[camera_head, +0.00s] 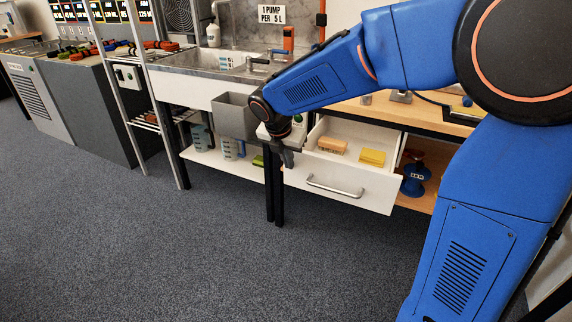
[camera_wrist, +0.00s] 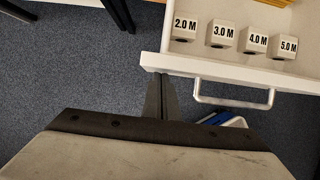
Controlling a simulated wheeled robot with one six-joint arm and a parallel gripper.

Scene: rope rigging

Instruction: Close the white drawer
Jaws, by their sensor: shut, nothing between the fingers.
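The white drawer (camera_head: 367,187) stands pulled out below the wooden bench, with a metal bar handle (camera_head: 335,188) on its front. In the wrist view the drawer front (camera_wrist: 225,70) runs across the upper right, with the handle (camera_wrist: 233,101) below it. My gripper (camera_head: 287,157) is at the left end of the drawer front. In the wrist view my gripper (camera_wrist: 161,80) is shut and empty, its fingertips close to the front's left corner and left of the handle. I cannot tell whether they touch it.
A dark table leg (camera_head: 275,190) stands left of the drawer. A blue spool (camera_head: 415,178) sits on the shelf at right. The carpet (camera_head: 230,260) in front is clear.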

